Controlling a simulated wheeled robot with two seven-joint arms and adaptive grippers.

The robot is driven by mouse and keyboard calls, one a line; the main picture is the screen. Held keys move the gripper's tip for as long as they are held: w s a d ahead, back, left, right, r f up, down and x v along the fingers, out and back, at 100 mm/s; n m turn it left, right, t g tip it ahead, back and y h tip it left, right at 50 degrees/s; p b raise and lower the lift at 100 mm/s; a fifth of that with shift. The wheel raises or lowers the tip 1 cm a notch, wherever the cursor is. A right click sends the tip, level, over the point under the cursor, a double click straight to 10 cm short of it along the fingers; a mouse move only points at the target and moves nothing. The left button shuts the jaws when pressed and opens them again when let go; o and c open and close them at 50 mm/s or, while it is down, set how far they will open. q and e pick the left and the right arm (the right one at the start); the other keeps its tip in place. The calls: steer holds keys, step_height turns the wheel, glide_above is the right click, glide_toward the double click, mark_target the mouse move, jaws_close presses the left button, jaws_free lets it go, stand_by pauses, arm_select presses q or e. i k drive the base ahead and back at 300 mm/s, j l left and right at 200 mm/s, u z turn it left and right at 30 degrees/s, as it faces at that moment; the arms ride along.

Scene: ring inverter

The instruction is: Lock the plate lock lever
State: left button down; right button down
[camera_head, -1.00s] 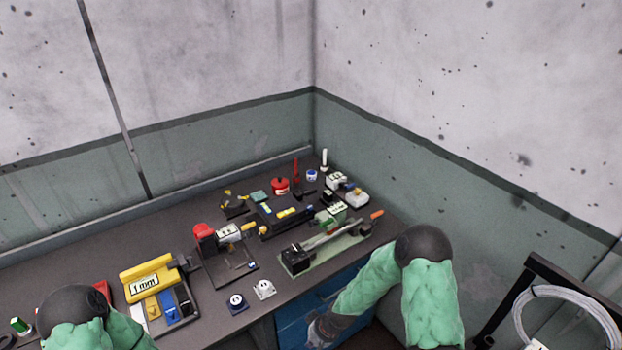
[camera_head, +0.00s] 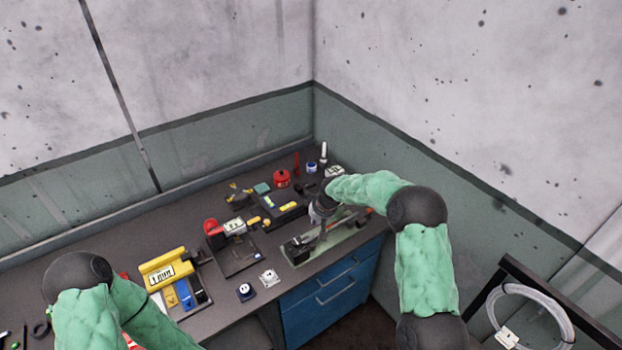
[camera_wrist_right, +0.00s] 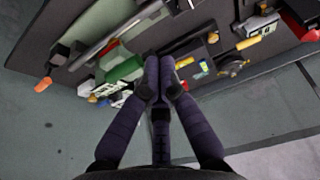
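The plate device (camera_head: 340,241), with a pale green base and a long lever, lies near the front right edge of the workbench. My right gripper (camera_head: 318,214) is above it, and my forearm and hand hide part of the lever. In the right wrist view, a long grey bar (camera_wrist_right: 118,32) runs at upper left, and an orange end (camera_wrist_right: 43,84) shows at far left. The right gripper's fingertips (camera_wrist_right: 158,66) are together, with nothing visible between them. I cannot tell which part is locked. My left arm shows at lower left, but its gripper is out of the frame.
Blue drawers (camera_head: 325,308) are below. A coiled cable (camera_head: 490,310) is at right.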

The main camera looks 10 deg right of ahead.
mark_target(308, 186)
steer(key=i+l, duration=0.2)
steer(key=i, duration=0.3)
steer(key=i+l, duration=0.15)
steer(key=i, duration=0.3)
